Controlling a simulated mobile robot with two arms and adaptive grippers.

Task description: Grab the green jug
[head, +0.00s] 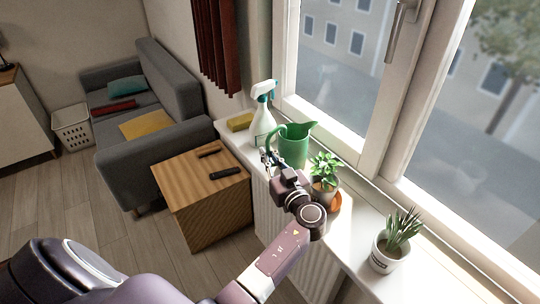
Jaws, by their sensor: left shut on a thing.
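The green jug (294,147) stands on the white windowsill, with its spout toward the window and its handle on the left. My left gripper (268,157) is at the handle side of the jug, shut on the lower part of the handle. The fingers are small in this view and partly overlap the handle. The jug looks upright; whether its base touches the sill is hard to tell. My right gripper is not in view.
A white spray bottle (263,122) and a yellow sponge (240,122) are left of the jug. A leafy potted plant (325,172) stands close on its right, and another potted plant (388,252) is farther right. A wooden side table (185,187) stands below the sill.

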